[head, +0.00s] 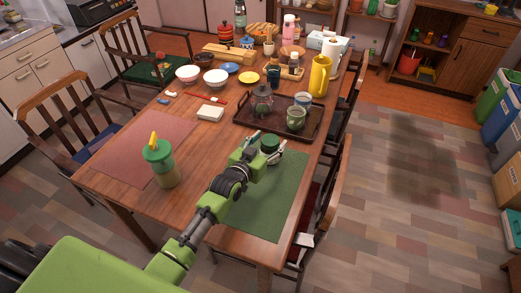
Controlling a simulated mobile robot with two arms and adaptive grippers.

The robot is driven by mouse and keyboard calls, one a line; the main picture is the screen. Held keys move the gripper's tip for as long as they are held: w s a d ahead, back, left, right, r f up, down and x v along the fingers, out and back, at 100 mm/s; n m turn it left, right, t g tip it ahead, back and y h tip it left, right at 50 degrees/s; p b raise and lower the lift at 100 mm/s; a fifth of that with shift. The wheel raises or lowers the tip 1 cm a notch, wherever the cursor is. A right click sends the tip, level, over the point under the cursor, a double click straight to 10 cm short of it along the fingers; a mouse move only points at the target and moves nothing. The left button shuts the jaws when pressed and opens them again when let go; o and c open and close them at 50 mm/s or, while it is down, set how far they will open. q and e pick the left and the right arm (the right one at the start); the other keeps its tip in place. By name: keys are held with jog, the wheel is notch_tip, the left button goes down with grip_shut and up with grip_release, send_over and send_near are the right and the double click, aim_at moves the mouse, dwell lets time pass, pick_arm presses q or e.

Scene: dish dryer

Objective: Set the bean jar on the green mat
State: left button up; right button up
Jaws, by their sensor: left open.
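A small jar with a dark green lid (270,144), which seems to be the bean jar, stands upright at the far end of the green mat (262,205). Its lower part is partly hidden by my left gripper, and its contents cannot be made out. My left gripper (267,148) is open, with its fingers around the jar's sides; I cannot tell whether they touch it. My left arm reaches over the left part of the mat. The rest of the mat is bare. My right gripper is not in view.
A dark tray (245,127) with a glass jar (262,101) and cups lies just beyond the mat. A yellow pitcher (319,76) and bowls stand farther back.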

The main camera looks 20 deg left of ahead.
pick_arm(q)
jog(key=v, duration=1.1)
jog(key=shift+s+f, duration=0.1)
jog(key=shift+s, duration=0.05)
jog(key=s+f+g, duration=0.1)
jog(key=s, duration=0.1)
jog(key=s+d+f+g, duration=0.2)
jog(key=s+f, duration=0.1)
jog(key=shift+s, duration=0.3)
jog(key=s+f+g, duration=0.1)
jog(key=s, duration=0.1)
jog(key=s+g, duration=0.1)
jog(key=s, duration=0.2)
jog(key=s+f+g, duration=0.1)
jog(key=s, duration=0.1)
jog(key=shift+s+d+f+m+y, duration=0.25)
jog(key=shift+s+f+m+y, duration=0.05)
jog(key=s+a+g+y, duration=0.1)
jog(key=s+g, duration=0.5)
jog(key=s, duration=1.1)
notch_tip(320, 180, down, 26)
jog(key=g, duration=0.1)
jog(key=s+a+f+g, duration=0.1)
jog(key=s+a+f, duration=0.2)
jog(key=s+f, duration=1.4)
jog(key=shift+s+a+f+y, duration=0.2)
jog(key=shift+s+f+y, duration=0.1)
jog(key=shift+s, duration=0.4)
